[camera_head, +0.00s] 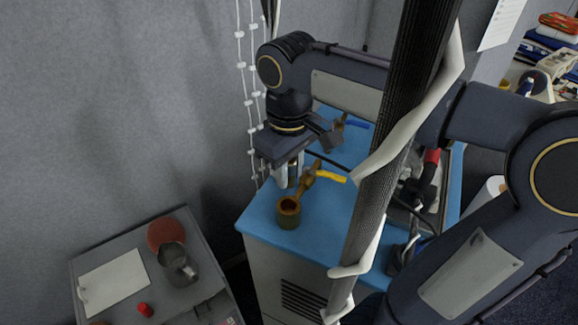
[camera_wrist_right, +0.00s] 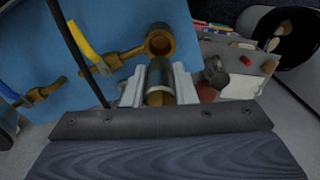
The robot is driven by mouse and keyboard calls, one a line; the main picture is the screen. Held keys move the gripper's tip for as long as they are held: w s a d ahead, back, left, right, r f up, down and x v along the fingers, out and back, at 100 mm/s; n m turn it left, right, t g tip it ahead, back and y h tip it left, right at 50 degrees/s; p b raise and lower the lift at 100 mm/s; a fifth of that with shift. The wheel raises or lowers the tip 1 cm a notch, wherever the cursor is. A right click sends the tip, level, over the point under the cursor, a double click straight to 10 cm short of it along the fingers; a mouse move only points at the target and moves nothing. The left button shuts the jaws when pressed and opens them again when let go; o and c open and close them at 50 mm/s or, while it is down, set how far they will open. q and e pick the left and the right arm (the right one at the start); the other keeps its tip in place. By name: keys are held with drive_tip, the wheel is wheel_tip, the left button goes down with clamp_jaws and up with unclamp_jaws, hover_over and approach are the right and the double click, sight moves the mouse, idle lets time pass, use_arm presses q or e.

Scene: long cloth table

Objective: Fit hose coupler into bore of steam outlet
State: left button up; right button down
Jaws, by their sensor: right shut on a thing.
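A brass steam outlet (camera_head: 289,216) with a round open bore and a yellow lever (camera_head: 331,176) stands at the near-left part of the blue top. In the right wrist view its bore end (camera_wrist_right: 160,41) is just beyond my fingertips. My right gripper (camera_head: 289,177) points down, behind the bore end in the head view. In the right wrist view its pale fingers are shut on the hose coupler (camera_wrist_right: 160,77), a grey and brass cylinder. The coupler looks apart from the bore; its height above it is hard to tell. My left gripper is not in view.
A second brass valve with a blue lever (camera_head: 357,123) stands farther back on the blue top (camera_head: 262,221). A lower grey cart at left holds a metal jug (camera_head: 176,263), a white sheet (camera_head: 113,283) and a red cap (camera_head: 145,309). A dark column partly blocks the right side.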

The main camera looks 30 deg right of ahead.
drive_tip(key=b, duration=0.4)
hover_over(289, 196)
drive_tip(key=s+a, duration=0.1)
drive_tip(key=s, duration=0.1)
drive_tip(key=shift+a+f, duration=0.1)
drive_tip(key=shift+f, duration=2.55)
drive_tip(key=shift+p, duration=0.6)
drive_tip(key=shift+f+b, duration=0.85)
drive_tip(key=shift+f, duration=0.35)
drive_tip(key=c, duration=1.1)
unclamp_jaws()
wheel_tip(289, 196, up, 8)
drive_tip(key=shift+f, duration=0.1)
